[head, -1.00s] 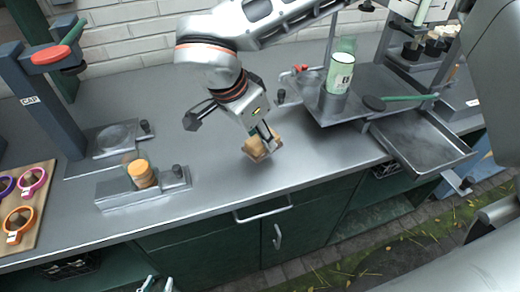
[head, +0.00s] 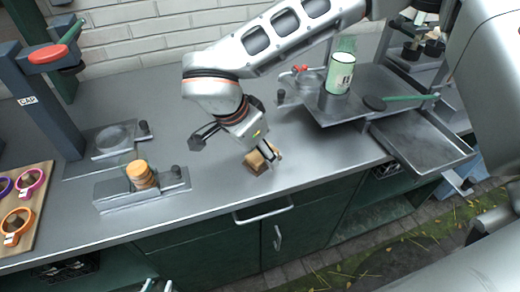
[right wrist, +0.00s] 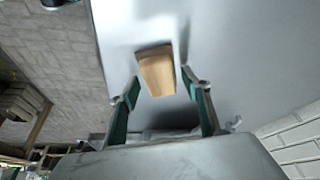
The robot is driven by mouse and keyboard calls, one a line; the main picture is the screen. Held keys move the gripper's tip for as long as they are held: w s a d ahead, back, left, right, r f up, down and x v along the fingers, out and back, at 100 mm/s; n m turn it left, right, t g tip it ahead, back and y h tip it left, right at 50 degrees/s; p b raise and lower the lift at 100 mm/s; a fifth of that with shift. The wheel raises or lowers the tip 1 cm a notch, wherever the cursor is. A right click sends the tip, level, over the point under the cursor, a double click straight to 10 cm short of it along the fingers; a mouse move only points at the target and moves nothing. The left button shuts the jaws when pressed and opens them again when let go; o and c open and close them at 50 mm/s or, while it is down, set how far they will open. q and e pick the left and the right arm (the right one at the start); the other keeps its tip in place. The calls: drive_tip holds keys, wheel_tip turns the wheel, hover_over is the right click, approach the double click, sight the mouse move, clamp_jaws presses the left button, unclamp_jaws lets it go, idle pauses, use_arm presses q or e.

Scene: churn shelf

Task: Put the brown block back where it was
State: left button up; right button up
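The brown block (head: 254,163) sits on the metal counter (head: 215,192), near its front edge, in the middle of the head view. My right gripper (head: 268,151) is over it, and its fingers partly hide it. In the right wrist view the block (right wrist: 157,72) lies just ahead of the two spread green-padded fingers of my right gripper (right wrist: 160,92), with a gap on both sides. My left gripper (head: 158,284) shows only as two separated fingertips at the bottom edge of the head view, empty and in front of the counter.
A raised metal shelf (head: 325,117) with a green-and-white jar (head: 341,72) is at the right, beside a tray (head: 425,143). Bare counter lies between the holder and block.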

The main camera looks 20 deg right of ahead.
drive_tip(key=shift+r, duration=0.1)
drive_tip(key=v, duration=1.2)
drive_tip(key=shift+p, duration=0.45)
drive_tip(key=shift+r, duration=0.15)
